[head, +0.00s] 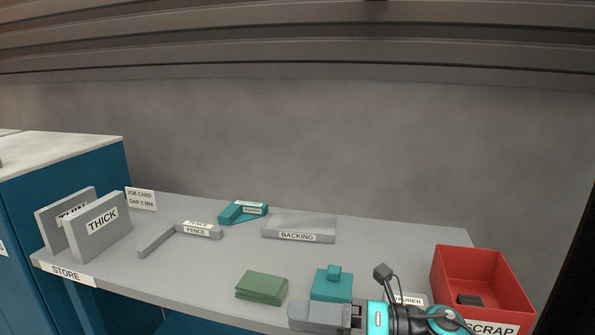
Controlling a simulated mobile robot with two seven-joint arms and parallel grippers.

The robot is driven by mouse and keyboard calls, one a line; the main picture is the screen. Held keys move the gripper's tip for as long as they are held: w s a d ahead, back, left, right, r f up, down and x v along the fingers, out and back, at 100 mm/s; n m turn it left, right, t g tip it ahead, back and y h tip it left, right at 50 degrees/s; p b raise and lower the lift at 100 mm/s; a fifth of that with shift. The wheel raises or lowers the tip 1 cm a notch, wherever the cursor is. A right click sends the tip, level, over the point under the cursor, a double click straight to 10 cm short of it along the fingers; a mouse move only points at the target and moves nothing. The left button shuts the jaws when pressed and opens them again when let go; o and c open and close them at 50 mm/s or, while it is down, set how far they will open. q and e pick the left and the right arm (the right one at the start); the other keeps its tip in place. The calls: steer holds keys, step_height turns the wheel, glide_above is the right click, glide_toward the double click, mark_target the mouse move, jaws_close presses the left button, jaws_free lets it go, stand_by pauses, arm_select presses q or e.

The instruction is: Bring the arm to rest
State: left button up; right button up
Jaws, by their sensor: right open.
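My right arm comes in at the bottom edge, right of the middle, over the table's front. Its gripper (305,316) points left and is open, with nothing seen between the fingers. It is just in front of a teal block with a small knob (331,287); I cannot tell whether they touch. My left gripper is not in view.
The grey table (200,262) holds THIN (50,222) and THICK (102,230) plates, a fence (160,240), a teal part (235,213), a backing piece (300,226), green pads (262,288) and a red SCRAP bin (480,265). The table's middle is clear.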

steer(key=d+f+m+t+h+p, duration=0.1)
steer(key=d+f+m+t+h, duration=0.5)
steer(key=m, duration=0.7)
steer(key=d+f+m+t+h+p, duration=0.1)
steer(key=d+f+m+t+h, duration=0.15)
steer(key=m+t, duration=0.85)
steer(key=s+d+f+m+g+h, duration=0.4)
steer(key=s+f+m, duration=0.2)
steer(key=f+m, duration=0.1)
steer(key=s+d+f+m+g+h+p, duration=0.1)
steer(key=s+d+f+m+g+h, duration=0.2)
steer(key=s+f+m, duration=0.4)
steer(key=shift+d+f+g+h, duration=0.35)
steer(key=shift+g+h, duration=0.2)
steer(key=shift+g, duration=0.15)
steer(key=shift+c, duration=0.5)
